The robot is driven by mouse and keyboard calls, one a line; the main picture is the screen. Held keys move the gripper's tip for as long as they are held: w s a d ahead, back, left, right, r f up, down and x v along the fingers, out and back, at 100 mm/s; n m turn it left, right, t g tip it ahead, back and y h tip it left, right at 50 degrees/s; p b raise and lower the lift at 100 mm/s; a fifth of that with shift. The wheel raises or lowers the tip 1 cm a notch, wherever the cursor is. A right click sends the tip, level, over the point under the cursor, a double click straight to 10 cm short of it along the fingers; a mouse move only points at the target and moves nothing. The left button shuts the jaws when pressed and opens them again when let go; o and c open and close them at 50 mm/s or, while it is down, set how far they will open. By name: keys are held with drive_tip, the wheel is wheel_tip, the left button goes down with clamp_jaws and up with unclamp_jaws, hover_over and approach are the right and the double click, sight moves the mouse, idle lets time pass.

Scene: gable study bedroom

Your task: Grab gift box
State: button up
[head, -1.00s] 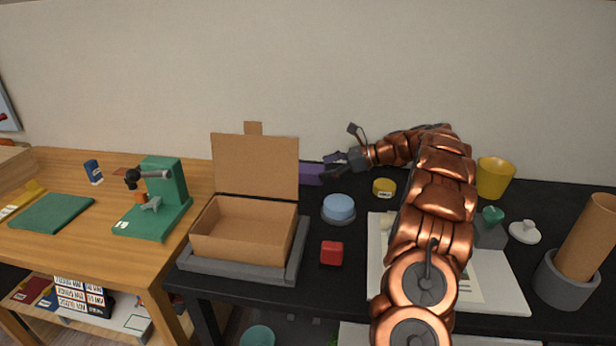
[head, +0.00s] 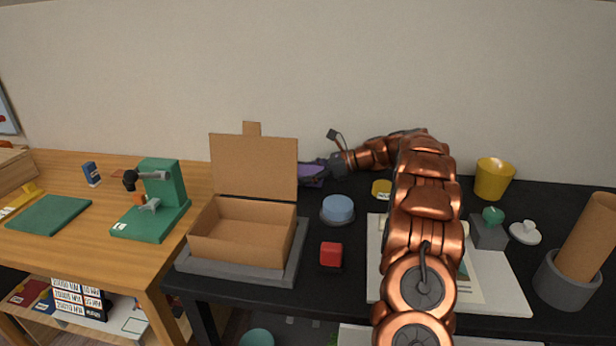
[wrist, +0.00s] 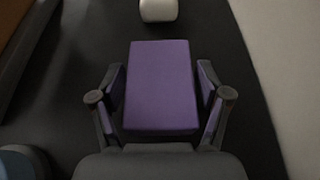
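The gift box appears to be the purple box (wrist: 161,85), a plain block lying on the black desk. In the wrist view it sits between the two fingers of my gripper (wrist: 159,95), with a narrow dark gap visible on each side. The fingers are open around it, and its near end lies close to my palm. In the head view the purple box (head: 311,183) shows behind the cardboard box, partly hidden by my gripper (head: 314,172).
An open cardboard box (head: 242,244) in a grey tray (head: 240,272) stands to the left. A blue round item (head: 338,207), a red block (head: 331,254) and a yellow roll (head: 382,188) are nearby. In the wrist view, a white object (wrist: 158,10) lies beyond the purple box.

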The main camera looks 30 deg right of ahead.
drive_tip(key=c, duration=0.9)
